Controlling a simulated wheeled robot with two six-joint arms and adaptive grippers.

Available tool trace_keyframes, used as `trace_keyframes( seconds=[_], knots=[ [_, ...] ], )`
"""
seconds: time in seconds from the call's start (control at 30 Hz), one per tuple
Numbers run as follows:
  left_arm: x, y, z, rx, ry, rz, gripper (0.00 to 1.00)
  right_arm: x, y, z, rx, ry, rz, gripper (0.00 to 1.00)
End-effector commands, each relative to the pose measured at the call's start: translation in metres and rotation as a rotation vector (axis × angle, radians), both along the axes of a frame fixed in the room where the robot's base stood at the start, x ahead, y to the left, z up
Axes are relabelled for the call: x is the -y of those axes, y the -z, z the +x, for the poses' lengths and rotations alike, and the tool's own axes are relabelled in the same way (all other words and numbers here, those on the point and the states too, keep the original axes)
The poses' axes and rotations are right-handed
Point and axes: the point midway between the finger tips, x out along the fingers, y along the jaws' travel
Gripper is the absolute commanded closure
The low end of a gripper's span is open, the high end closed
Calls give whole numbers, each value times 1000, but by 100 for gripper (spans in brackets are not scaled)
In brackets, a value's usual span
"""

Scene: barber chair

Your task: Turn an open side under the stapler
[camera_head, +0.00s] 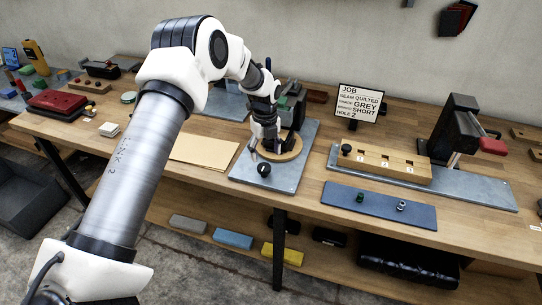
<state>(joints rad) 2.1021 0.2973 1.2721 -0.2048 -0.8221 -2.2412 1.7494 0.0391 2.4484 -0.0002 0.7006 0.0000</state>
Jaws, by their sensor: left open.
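A dark machine with a green part, likely the stapler (297,101), stands at the back of a grey metal plate (292,180). It is partly hidden behind my left arm. A round wooden disc (289,151) lies on the plate in front of it. My left gripper (264,151) is open, pointing down at the disc's left edge; I cannot tell whether it touches. A black round knob (264,169) sits on the plate just in front of the gripper. An open side of a workpiece cannot be made out. My right gripper is out of view.
A wooden block with numbered holes (388,164) and a black lever press (455,130) stand to the right. A blue-grey mat (379,206) holds small rings. Tan sheets (204,151) lie left of the plate.

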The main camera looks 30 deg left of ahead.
Motion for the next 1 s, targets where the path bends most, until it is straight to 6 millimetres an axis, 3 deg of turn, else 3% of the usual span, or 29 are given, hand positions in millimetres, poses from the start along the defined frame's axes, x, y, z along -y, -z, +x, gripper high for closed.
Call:
trace_keyframes(
  seconds=[0.3, 0.57, 0.73, 1.0],
  knots=[
    [1, 52, -1, 0, -2, 0, 31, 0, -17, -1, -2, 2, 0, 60],
    [1, 57, -1, 1, -3, 0, 31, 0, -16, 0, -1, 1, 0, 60],
    [1, 57, -1, 1, -3, 0, 88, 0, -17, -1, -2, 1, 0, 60],
    [1, 57, -2, -1, -9, 0, 90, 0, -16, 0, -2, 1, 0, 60]
  ],
)
